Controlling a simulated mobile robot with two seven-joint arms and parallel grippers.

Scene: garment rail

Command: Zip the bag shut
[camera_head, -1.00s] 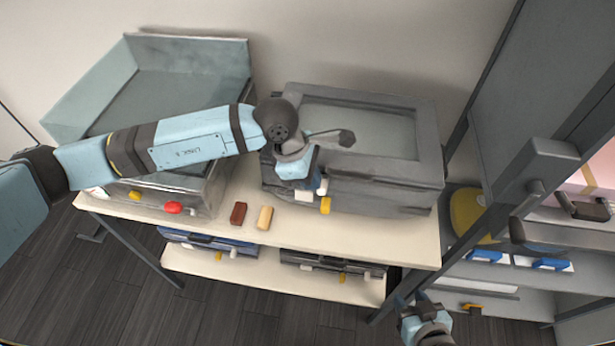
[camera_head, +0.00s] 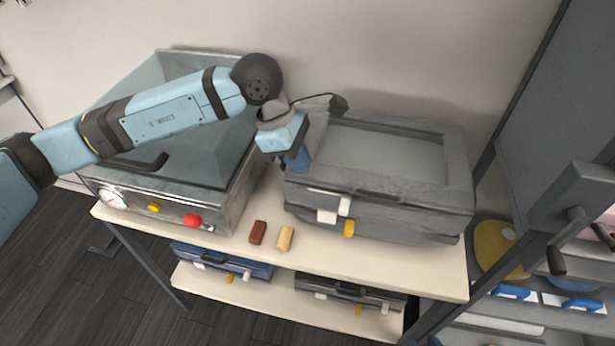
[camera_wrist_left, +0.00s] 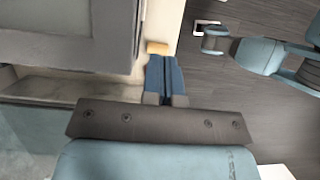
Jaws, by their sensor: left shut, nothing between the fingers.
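The grey bag (camera_head: 380,180) lies flat on the bench top, with a paler panel in its upper face. White tags (camera_head: 335,208) and a yellow tag (camera_head: 349,228) hang at its front left; whether the zip is closed cannot be made out. My left gripper (camera_head: 297,163) is shut and empty at the bag's left edge, above and left of the tags. In the left wrist view its blue fingers (camera_wrist_left: 163,78) are together, beside the bag's grey edge (camera_wrist_left: 75,32). What appears to be my right gripper (camera_wrist_left: 213,40) shows small at the right there; its jaws are unclear.
A metal machine (camera_head: 160,200) with a gauge and a red button stands left on the bench. A red-brown block (camera_head: 257,232) and a tan block (camera_head: 285,238) lie before the bag. Cases (camera_head: 350,292) lie on the lower shelf. A grey rack (camera_head: 560,130) stands right.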

